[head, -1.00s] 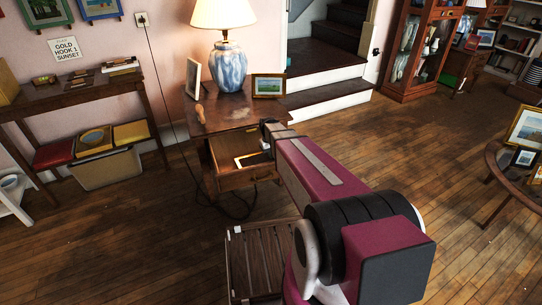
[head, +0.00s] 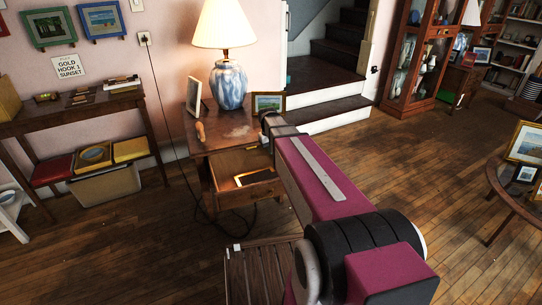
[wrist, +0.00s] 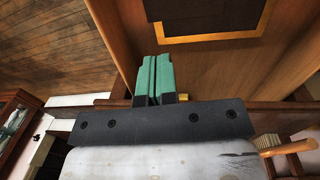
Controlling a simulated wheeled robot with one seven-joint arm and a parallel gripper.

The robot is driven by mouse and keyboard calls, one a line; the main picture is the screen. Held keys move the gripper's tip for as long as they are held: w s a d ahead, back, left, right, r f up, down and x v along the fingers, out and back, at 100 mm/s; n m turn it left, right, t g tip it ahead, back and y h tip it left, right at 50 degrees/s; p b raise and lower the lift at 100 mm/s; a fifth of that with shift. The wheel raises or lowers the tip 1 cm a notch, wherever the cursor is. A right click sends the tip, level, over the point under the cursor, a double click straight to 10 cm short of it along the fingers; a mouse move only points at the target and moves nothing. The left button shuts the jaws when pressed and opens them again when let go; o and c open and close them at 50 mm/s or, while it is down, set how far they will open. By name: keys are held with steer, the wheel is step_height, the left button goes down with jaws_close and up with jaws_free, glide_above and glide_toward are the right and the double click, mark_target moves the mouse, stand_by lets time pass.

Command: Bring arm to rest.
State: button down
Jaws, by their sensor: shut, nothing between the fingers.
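My arm (head: 315,180) reaches forward toward the wooden side table (head: 225,142), and its far end overlaps the table's right edge in the head view. My gripper's fingers are hidden behind the arm there. In the wrist view my gripper (wrist: 157,60) shows two green finger pads pressed together, with nothing between them. Its dark crossbar (wrist: 160,122) lies below them. Beyond the fingertips is the open drawer (wrist: 212,62) with a dark flat object (wrist: 205,15) in it. The same drawer (head: 262,193) stands open in the head view.
A blue and white lamp (head: 229,85), a standing frame (head: 193,93) and a small picture frame (head: 268,101) are on the side table. A slatted wooden piece (head: 255,272) is below my arm. A round table (head: 510,190) stands at right. Floor between is clear.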

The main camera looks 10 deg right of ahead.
steer(key=s+f+m+y, duration=0.1)
steer(key=s+f, duration=0.3)
steer(key=s, duration=1.6)
steer(key=shift+s+m, duration=0.3)
steer(key=shift+m, duration=0.6)
